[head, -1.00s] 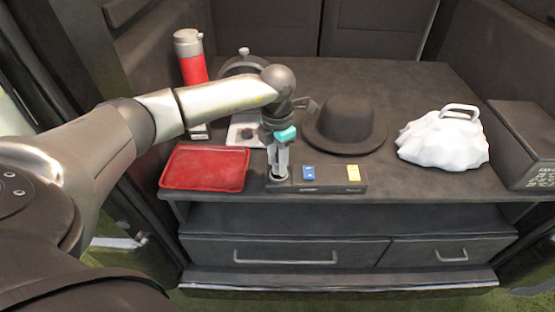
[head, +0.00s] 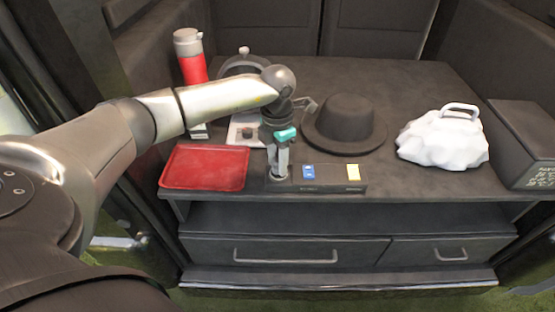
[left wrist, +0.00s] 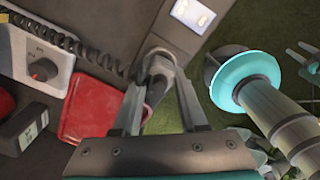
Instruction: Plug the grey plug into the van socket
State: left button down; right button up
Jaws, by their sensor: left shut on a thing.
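The van socket is in a dark panel (head: 332,187) at the shelf's front edge, with a blue and a yellow insert. My left gripper (head: 279,172) points down over the panel's left end. In the left wrist view my left gripper (left wrist: 157,108) is shut on the grey plug (left wrist: 158,68), which shows between the fingers. The panel (left wrist: 163,20) lies just beyond it. The plug's tip is hidden, and I cannot tell whether it sits in the socket. My right gripper is not clearly in view.
A red tray (head: 205,167) lies left of the panel. A black hat (head: 345,124), white bag (head: 443,139) and red flask (head: 190,57) stand behind. A white box with a knob (left wrist: 42,70) and a coiled cord (left wrist: 85,50) lie near the plug.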

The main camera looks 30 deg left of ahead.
pick_arm(q)
jog(key=shift+f+b, duration=0.35)
jog(key=shift+f, duration=0.25)
pick_arm(e)
jog(key=shift+f, duration=0.4)
pick_arm(q)
jog(key=shift+c, duration=1.8)
grip_release()
pick_arm(e)
jog(key=shift+w+a+r, duration=0.1)
pick_arm(q)
jog(key=shift+r, duration=0.2)
notch_tip(320, 180, up, 5)
jog(key=shift+f+p, duration=0.1)
jog(key=shift+p, duration=0.8)
notch_tip(320, 180, up, 10)
jog(key=p, duration=0.2)
pick_arm(e)
jog(key=s, duration=0.1)
jog(key=s+r, duration=0.1)
jog(key=s, duration=0.3)
jog(key=shift+s+d+r, duration=0.15)
jog(key=shift+d+r, duration=0.25)
pick_arm(q)
jog(key=shift+s, duration=0.1)
